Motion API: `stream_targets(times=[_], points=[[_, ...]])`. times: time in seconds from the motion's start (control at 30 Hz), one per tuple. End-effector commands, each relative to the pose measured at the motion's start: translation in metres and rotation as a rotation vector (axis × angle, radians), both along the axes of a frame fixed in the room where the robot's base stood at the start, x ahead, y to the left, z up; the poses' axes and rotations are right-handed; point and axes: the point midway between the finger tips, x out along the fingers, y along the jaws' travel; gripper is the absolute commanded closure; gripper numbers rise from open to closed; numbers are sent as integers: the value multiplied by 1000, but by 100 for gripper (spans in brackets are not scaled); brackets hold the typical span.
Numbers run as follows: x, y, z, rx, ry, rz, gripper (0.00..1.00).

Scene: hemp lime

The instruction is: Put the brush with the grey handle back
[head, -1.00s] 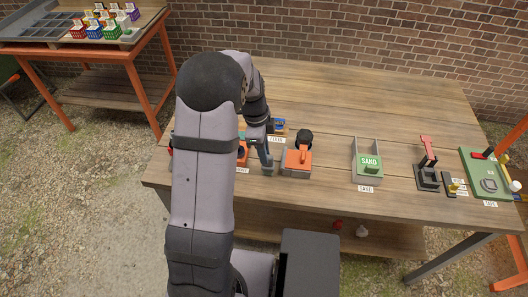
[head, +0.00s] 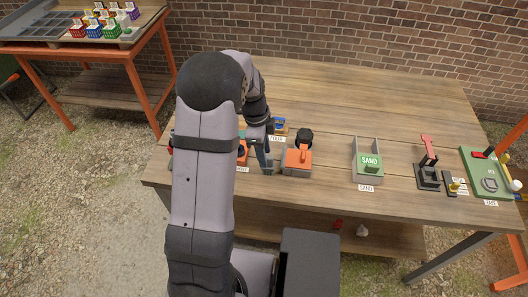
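My gripper (head: 265,158) points down at the front of the wooden workbench (head: 370,95), just left of an orange and black tool (head: 298,158). Its fingertips are small and partly merged with what lies around them, so I cannot tell whether they are open or hold something. I cannot make out a brush with a grey handle for certain. My arm hides much of the bench's left part, including most of an orange item (head: 242,152) beside the gripper.
A blue item (head: 279,124) sits behind the gripper. A grey tray with a green SAND block (head: 370,163), a red-handled black stand (head: 428,165) and a green board (head: 487,173) stand to the right. The back of the bench is clear.

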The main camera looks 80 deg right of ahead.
Motion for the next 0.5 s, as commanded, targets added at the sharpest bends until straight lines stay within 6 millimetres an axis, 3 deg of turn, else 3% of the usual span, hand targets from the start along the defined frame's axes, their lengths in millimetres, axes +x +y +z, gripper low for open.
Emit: stream_targets(times=[0.27,0.5], points=[[2,-1,10,-3,0,-1,64],[6,-1,42,-6,0,1,64]])
